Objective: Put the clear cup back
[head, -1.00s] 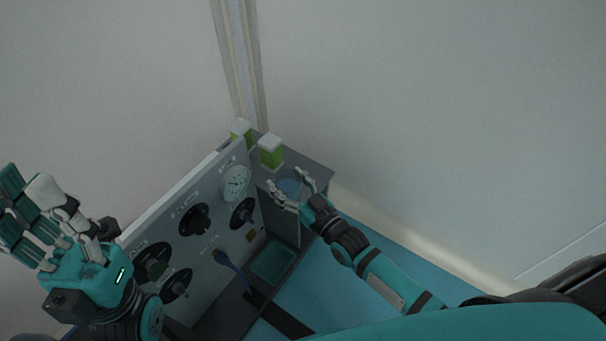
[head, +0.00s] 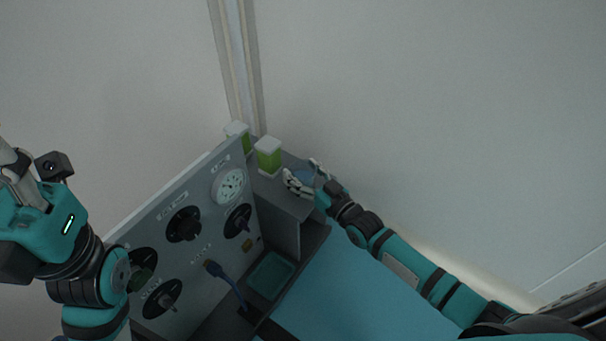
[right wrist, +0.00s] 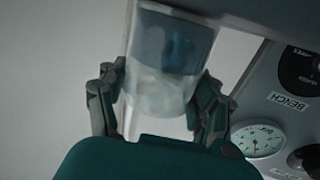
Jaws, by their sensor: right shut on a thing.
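The clear cup (right wrist: 165,75), with something blue showing in it, is between the fingers of my right gripper (right wrist: 160,95) in the right wrist view. The fingers are shut on it from both sides. In the head view my right gripper (head: 306,182) holds the cup (head: 305,175) over or at the right part of the grey shelf (head: 285,197), right of the green containers. I cannot tell whether the cup touches the shelf. My left gripper (head: 15,175) is at the left edge, partly cut off, and its opening cannot be made out.
Two green containers with white lids (head: 268,156) (head: 237,136) stand on the shelf near the wall corner. An upright panel (head: 205,262) with dials and knobs is to the left. A teal tray (head: 270,275) and a blue-handled tool (head: 228,283) are below it.

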